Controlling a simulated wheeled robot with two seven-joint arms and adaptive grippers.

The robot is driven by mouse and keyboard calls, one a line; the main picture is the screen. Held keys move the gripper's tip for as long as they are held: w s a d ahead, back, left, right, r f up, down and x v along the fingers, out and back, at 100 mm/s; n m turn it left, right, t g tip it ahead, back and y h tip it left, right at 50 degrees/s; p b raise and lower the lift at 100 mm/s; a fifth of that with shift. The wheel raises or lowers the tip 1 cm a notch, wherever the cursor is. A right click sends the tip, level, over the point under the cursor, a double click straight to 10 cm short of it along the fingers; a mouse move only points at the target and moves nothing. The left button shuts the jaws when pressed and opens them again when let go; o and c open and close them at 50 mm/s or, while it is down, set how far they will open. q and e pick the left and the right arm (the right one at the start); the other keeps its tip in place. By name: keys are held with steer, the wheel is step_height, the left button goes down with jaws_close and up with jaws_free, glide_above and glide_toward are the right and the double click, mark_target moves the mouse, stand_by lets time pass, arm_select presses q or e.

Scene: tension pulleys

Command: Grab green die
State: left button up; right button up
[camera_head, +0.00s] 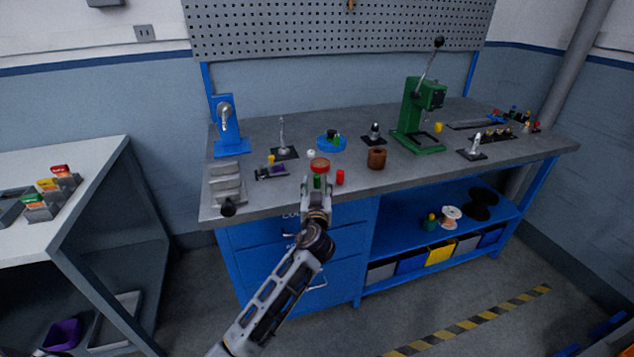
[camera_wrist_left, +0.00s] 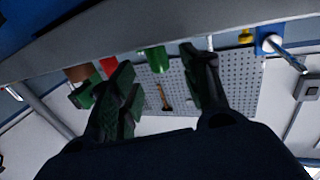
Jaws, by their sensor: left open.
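The green die (camera_head: 317,181) is a small green cylinder standing near the front edge of the grey workbench. In the left wrist view the green die (camera_wrist_left: 154,59) shows in the gap between the two fingers, beyond the tips. My left gripper (camera_head: 316,190) is open at the bench's front edge, just in front of the die. The gripper partly hides the die in the head view. I cannot tell whether a finger touches it. My right gripper is not in view.
A red cylinder (camera_head: 340,177) stands just right of the die, and a reddish round dish (camera_head: 320,165) sits right behind it. A brown cup (camera_head: 376,158) is farther right. A green press (camera_head: 418,115) stands behind. Grey stepped blocks (camera_head: 227,182) are at left.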

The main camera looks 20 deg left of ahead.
mark_target(317, 178)
arm_select(q)
steer(key=shift+w+a+r, duration=0.15)
steer(key=shift+w+a, duration=0.05)
steer(key=shift+w, duration=0.5)
steer(key=shift+w+a+r, duration=0.1)
steer(key=shift+w+a, duration=0.05)
steer(key=shift+w, duration=0.55)
steer(key=shift+w+a+p, duration=0.2)
steer(key=shift+w+p, duration=0.1)
steer(key=shift+w, duration=0.35)
steer(key=shift+w+a, duration=0.1)
steer(key=shift+w, duration=0.3)
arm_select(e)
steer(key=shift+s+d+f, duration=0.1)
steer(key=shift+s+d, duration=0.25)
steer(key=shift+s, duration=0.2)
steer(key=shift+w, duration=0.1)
arm_select(q)
jaws_close()
